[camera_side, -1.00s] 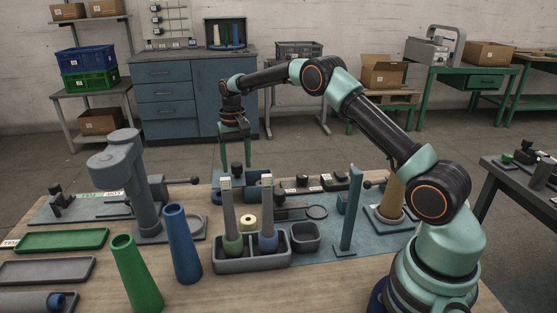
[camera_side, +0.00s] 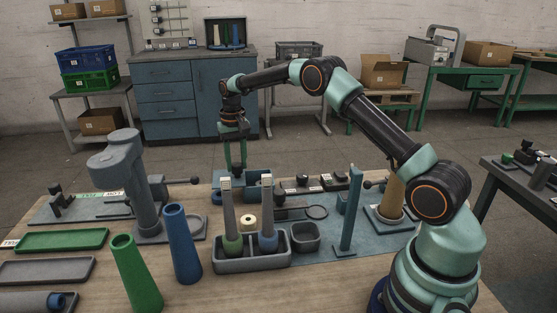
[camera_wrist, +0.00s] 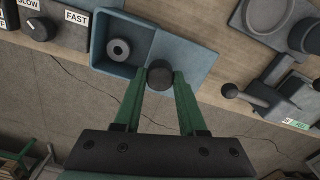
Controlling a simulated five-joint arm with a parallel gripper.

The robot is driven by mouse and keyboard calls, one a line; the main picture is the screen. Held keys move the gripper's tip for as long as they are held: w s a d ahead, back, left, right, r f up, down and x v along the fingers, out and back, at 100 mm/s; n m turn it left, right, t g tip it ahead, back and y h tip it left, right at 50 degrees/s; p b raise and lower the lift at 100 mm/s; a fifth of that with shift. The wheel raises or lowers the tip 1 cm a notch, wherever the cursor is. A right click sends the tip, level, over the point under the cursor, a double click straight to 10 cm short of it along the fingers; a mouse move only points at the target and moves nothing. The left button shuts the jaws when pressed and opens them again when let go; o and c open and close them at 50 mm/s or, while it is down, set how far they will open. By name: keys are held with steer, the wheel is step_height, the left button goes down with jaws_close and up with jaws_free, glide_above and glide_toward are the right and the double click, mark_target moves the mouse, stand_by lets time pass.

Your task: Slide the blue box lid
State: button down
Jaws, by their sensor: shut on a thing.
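The blue box (camera_wrist: 103,71) shows in the wrist view with its left part uncovered. A dark ring-shaped piece (camera_wrist: 118,49) lies inside the open compartment. The lighter blue lid (camera_wrist: 192,62) lies to the right of the opening and carries a round black knob (camera_wrist: 160,76). My gripper (camera_wrist: 159,84) is shut on this knob, with one green finger on each side. In the side view my gripper (camera_side: 236,168) points down at the blue box (camera_side: 262,180), behind the grey twin holder.
A control panel with SLOW and FAST labels (camera_wrist: 76,17) stands just left of the box in the wrist view. A grey machine with a lever (camera_wrist: 262,97) is on the right. In the side view a grey holder (camera_side: 252,265) with two upright bobbins stands in front of the box.

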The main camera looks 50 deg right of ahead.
stand_by(0.8)
steer(key=s+d, duration=0.6)
steer(key=shift+s+d, duration=0.2)
steer(key=shift+d, duration=0.05)
steer(key=shift+c, duration=2.3)
jaws_free()
steer(key=shift+a, duration=0.1)
step_height(320, 180, up, 12)
steer(key=shift+r, duration=0.2)
